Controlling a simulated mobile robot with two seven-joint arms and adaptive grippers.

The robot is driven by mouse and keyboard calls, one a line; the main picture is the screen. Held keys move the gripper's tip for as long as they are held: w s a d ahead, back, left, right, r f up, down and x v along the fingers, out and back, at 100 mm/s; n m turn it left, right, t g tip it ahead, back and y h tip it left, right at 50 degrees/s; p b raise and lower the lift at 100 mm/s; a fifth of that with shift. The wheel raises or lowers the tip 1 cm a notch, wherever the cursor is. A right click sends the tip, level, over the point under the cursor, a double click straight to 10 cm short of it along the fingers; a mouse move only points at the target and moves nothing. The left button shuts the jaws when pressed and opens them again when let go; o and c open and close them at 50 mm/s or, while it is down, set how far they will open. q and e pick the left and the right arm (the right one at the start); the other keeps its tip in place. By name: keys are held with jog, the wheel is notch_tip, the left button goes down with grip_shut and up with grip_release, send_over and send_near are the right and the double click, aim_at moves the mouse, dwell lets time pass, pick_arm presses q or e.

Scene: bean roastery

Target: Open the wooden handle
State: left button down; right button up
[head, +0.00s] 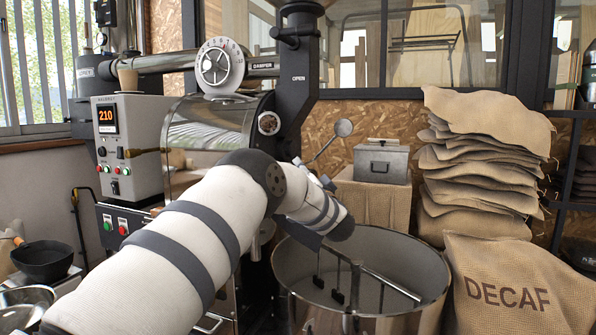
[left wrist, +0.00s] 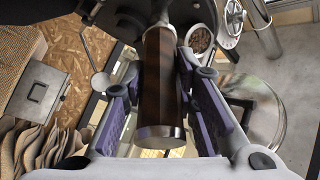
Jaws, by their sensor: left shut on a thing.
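The wooden handle (left wrist: 160,85) is a dark brown cylinder with a bright metal end cap. It shows in the left wrist view, its capped end pointing toward the camera. My left gripper (left wrist: 158,68) has its purple-padded fingers on both sides of the handle and is shut on it. In the head view my left arm reaches across the front of the roaster (head: 210,128) and hides the handle and most of the gripper. The black column beside the drum carries an OPEN label (head: 299,78). My right gripper is not in view.
A round cooling bin (head: 440,290) with stirring arms stands below my left wrist. A grey metal box (head: 381,163), stacked sacks (head: 480,160) and a DECAF sack (head: 520,270) are to the right. A control box (head: 130,150) reading 210 stands left.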

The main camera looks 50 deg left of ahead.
pick_arm(q)
jog(key=shift+d, duration=0.3)
jog(key=shift+a, duration=0.1)
jog(key=c, duration=1.3)
grip_release()
jog(key=v, duration=1.2)
jog(key=shift+r, duration=0.1)
